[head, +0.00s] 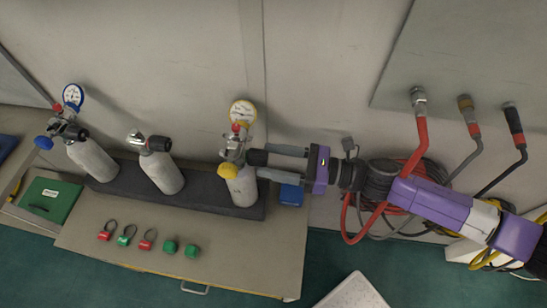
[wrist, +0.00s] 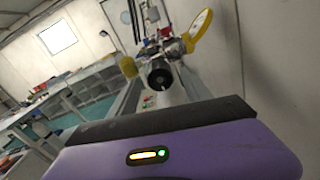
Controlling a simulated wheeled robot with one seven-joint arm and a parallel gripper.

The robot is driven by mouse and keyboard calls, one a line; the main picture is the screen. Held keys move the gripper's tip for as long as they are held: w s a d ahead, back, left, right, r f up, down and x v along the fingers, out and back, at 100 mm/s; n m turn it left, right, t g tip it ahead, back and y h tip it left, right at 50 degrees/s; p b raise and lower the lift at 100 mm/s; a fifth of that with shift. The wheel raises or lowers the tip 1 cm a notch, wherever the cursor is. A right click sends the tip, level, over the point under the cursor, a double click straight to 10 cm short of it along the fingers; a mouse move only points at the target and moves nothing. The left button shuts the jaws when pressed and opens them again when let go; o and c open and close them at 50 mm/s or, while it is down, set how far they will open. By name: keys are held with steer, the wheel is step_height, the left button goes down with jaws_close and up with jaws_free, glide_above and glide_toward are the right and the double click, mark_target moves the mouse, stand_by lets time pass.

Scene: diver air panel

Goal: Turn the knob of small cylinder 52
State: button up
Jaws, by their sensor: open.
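Three small grey cylinders stand in a dark rack; I cannot read a number 52 on any. The right cylinder (head: 242,186) carries a yellow-rimmed gauge (head: 243,112), a yellow knob (head: 228,170) and a black knob (head: 256,157). In the wrist view the black knob (wrist: 160,76) faces the camera, with the yellow knob (wrist: 128,67) to its left and the gauge (wrist: 201,27) upper right. My gripper (head: 264,161) is open, its fingertips on either side of the black knob's outer end; I cannot tell whether they touch it.
The middle cylinder (head: 162,174) and left cylinder (head: 92,160), with a blue gauge (head: 73,95), share the rack (head: 205,190). Red and green tags (head: 148,245) lie in front. A blue box (head: 291,195) sits below my gripper. Red hoses (head: 346,225) hang at the right wall.

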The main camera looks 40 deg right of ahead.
jaws_close()
